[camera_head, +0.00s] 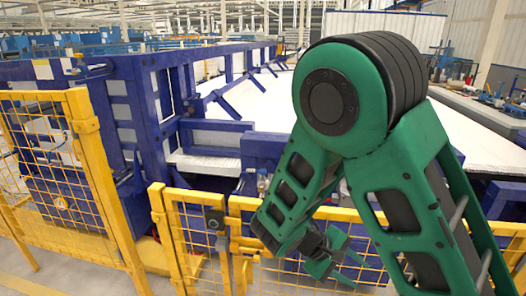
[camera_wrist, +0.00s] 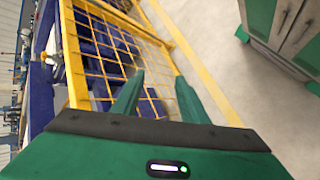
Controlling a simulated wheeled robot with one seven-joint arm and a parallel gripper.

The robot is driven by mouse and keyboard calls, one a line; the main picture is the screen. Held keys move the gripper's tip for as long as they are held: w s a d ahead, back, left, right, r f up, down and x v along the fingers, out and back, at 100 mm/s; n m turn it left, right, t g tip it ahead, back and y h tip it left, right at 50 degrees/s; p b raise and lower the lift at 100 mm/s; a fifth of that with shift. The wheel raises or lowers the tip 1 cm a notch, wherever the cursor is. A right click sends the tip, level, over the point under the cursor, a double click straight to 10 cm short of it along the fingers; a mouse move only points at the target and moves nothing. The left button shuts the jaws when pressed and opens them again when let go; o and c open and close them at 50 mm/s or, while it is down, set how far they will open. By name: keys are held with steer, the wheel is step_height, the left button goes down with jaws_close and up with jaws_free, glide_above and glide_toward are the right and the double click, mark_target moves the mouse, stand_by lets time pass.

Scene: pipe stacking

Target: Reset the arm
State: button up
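My arm is folded, with its green elbow high in the head view. My gripper (camera_head: 334,258) hangs low in front of the yellow fence (camera_head: 240,236). In the wrist view, my gripper (camera_wrist: 160,92) shows two green fingers spread apart with nothing between them. The mesh of the yellow fence (camera_wrist: 117,50) lies beyond the fingers. No pipe can be made out in either view.
A large blue steel frame (camera_head: 143,110) with white surfaces stands behind the fence. Another yellow fence panel (camera_head: 97,160) is at the left. A workbench with tools (camera_head: 490,105) is at the far right.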

steer(key=s+d+r+m+g+y, duration=0.3)
steer(key=s+d+r+m+y, duration=0.5)
steer(key=d, duration=0.5)
steer(key=s+d+r+m+t, duration=0.1)
steer(key=s+r+m, duration=0.1)
steer(key=s, duration=0.4)
steer(key=s+d+r+m+t+y, duration=0.1)
steer(key=s+d+r+m, duration=0.1)
steer(key=s+r, duration=0.3)
steer(key=shift+s+r+y, duration=0.3)
steer(key=shift+s, duration=0.6)
steer(key=shift+w+f, duration=0.25)
steer(key=shift+w, duration=0.35)
